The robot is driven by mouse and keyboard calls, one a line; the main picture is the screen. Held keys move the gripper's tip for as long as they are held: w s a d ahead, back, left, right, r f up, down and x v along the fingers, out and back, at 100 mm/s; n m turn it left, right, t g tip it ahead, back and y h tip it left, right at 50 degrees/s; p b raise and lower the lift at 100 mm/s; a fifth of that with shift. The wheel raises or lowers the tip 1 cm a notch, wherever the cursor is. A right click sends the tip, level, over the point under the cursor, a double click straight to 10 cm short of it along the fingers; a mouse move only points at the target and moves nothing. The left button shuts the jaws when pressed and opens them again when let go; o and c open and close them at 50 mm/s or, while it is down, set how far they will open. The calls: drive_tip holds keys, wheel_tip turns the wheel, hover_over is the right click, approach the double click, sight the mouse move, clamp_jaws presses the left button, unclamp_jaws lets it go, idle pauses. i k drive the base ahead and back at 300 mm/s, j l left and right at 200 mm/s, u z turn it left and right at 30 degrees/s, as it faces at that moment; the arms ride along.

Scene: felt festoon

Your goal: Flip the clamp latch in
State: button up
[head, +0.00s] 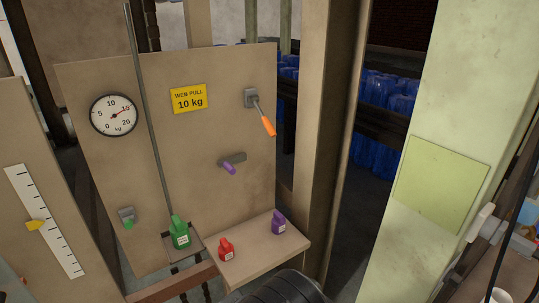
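A tan panel (205,135) carries several levers. An orange-handled lever (268,126) on a grey mount at its upper right points down and to the right. A purple-handled lever (229,168) on a grey bracket sticks out near the middle. A small green-tipped lever (127,223) on a grey mount sits at the lower left, pointing down. I cannot tell which of these is the clamp latch. My gripper is not in view; a dark ribbed shape at the bottom edge may be part of my arm.
A dial gauge (113,116) and a yellow "WEB PULL 10 kg" sign (189,98) are on the panel. A green weight (180,236) stands on a small platform by a thin rod. Red (226,249) and purple (278,223) weights stand on a tan shelf (258,259). Posts rise at right.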

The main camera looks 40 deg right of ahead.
sight(227, 163)
drive_tip(key=z, duration=0.9)
